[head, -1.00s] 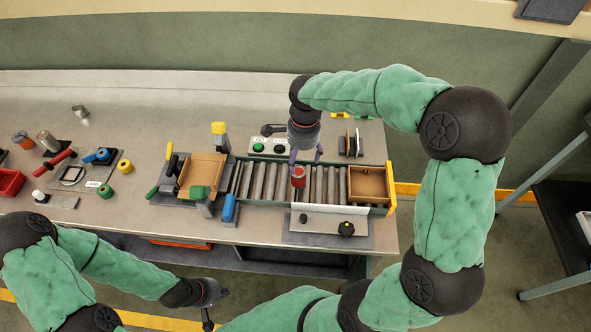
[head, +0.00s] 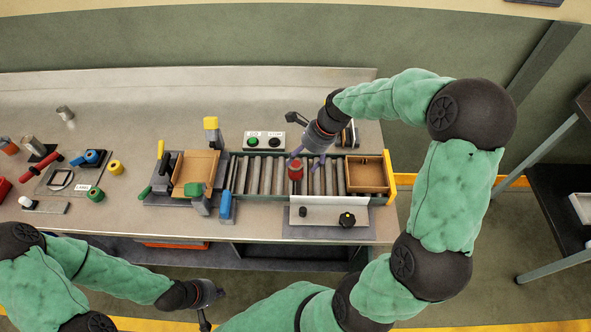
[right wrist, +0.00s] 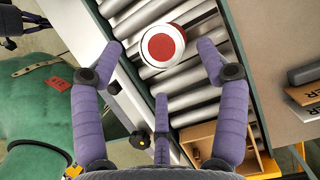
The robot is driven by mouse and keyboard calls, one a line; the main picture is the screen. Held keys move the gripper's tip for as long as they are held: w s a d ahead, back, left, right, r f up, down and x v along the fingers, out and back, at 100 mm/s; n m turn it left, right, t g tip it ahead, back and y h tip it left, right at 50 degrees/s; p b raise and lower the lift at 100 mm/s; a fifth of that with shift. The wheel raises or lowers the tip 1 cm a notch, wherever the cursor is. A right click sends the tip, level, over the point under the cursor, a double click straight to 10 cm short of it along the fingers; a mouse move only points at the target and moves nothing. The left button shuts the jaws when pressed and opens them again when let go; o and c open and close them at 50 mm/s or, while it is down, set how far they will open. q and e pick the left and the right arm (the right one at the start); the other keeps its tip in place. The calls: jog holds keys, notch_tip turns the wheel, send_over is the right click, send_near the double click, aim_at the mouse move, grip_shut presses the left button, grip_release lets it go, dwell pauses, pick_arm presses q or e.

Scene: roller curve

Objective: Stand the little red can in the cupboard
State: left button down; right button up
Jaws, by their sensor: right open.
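The little red can (head: 295,172) stands on the grey rollers (head: 262,178) of the conveyor, left of the wooden box at its right end. The right wrist view shows its red top with a white rim (right wrist: 163,46). My right gripper (head: 306,160) is open at the can, its fingers apart with the can between and just beyond their tips in the right wrist view (right wrist: 160,62). I cannot tell whether a finger touches it. My left gripper (head: 205,318) hangs low in front of the table, and its fingers are mostly cut off. No cupboard can be made out.
A wooden box (head: 368,176) stands at the conveyor's right end and a wooden tray (head: 196,172) at its left. A white panel with a black knob (head: 347,219) lies in front. A button box (head: 264,141) stands behind. Tools and tape rolls (head: 96,194) lie left.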

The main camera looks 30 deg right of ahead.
aim_at(296, 164)
jog(key=x, duration=0.1)
jog(key=b+x, duration=0.1)
jog(key=x, duration=0.3)
jog(key=shift+w, duration=0.3)
jog(key=c, duration=1.4)
jog(key=shift+o, duration=0.2)
jog(key=shift+r, duration=0.1)
